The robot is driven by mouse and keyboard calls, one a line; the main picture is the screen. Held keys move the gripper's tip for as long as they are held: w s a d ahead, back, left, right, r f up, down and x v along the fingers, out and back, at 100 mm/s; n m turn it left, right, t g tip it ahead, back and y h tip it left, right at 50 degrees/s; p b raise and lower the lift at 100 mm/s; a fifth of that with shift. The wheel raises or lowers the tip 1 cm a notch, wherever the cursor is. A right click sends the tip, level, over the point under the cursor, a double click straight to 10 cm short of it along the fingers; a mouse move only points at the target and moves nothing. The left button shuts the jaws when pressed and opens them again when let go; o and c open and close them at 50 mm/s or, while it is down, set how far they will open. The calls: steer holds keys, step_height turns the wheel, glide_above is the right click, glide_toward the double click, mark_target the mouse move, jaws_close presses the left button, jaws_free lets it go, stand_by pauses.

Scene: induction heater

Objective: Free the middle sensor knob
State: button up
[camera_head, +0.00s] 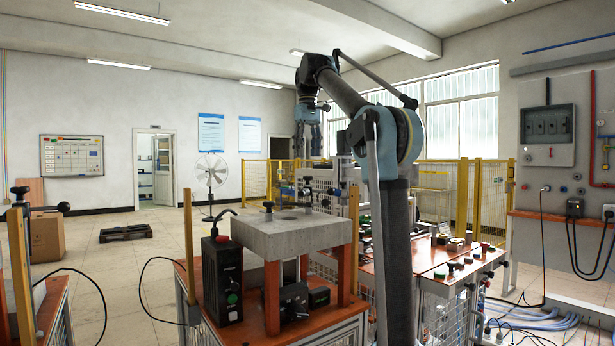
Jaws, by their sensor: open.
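My gripper (308,142) hangs at the end of my arm, pointing down, behind and above the bench with the grey slab. It is small in the picture; its jaws are open and I see nothing held between them. Several small black knobs show around the slab: one (268,206) stands at its back left and another (307,192) further back, below my gripper. I cannot tell which one is the middle sensor knob. My gripper appears apart from the knobs, but depth is hard to judge. My arm hides part of the area to the right.
The grey slab (292,232) stands on red legs over an orange bench (270,338). A black control box (222,280) stands at its left. Another bench (435,257) with push buttons lies to the right. Yellow fencing (441,190) runs behind. Open floor lies left.

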mark_target(308, 180)
step_height(308, 180, down, 8)
steer(key=shift+f, duration=0.15)
stand_by(0.3)
steer(key=c, duration=1.1)
